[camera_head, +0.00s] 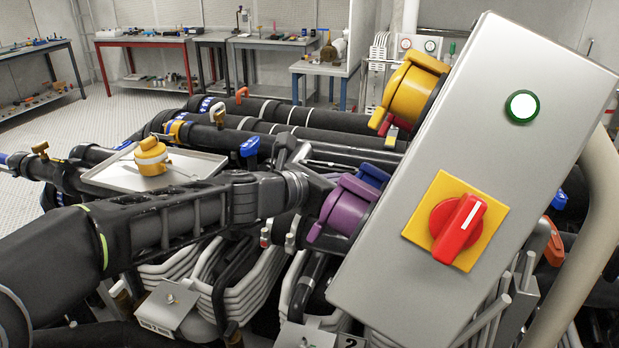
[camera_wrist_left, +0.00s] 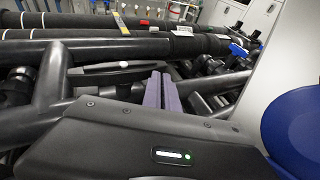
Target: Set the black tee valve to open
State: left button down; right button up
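My left gripper (camera_wrist_left: 164,92) shows in the left wrist view with its two purple-grey fingers side by side and nothing visible between them. Just beyond and to the left of the fingers is a long black bar-like handle (camera_wrist_left: 120,68) among black pipes; it looks like the tee valve's handle, lying roughly level across the picture. The fingers look apart from it, but depth is hard to judge. In the head view my left arm reaches in from the left to the middle, and its fingertips are hard to make out among the dark pipes. My right gripper is out of view.
A large grey box (camera_head: 447,165) with a red knob (camera_head: 458,226) fills the right. Purple (camera_head: 340,208) and yellow (camera_head: 410,92) connectors sit beside it. A metal tray (camera_head: 193,168) holds a yellow fitting (camera_head: 151,157). Black pipes crowd the space; workbenches stand far behind.

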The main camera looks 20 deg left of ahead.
pick_arm(q)
jog(key=shift+d+r, duration=0.15)
jog(key=p+v, duration=0.1)
jog(key=v, duration=0.6)
jog(key=shift+s+a, duration=0.3)
jog(key=shift+s, duration=0.05)
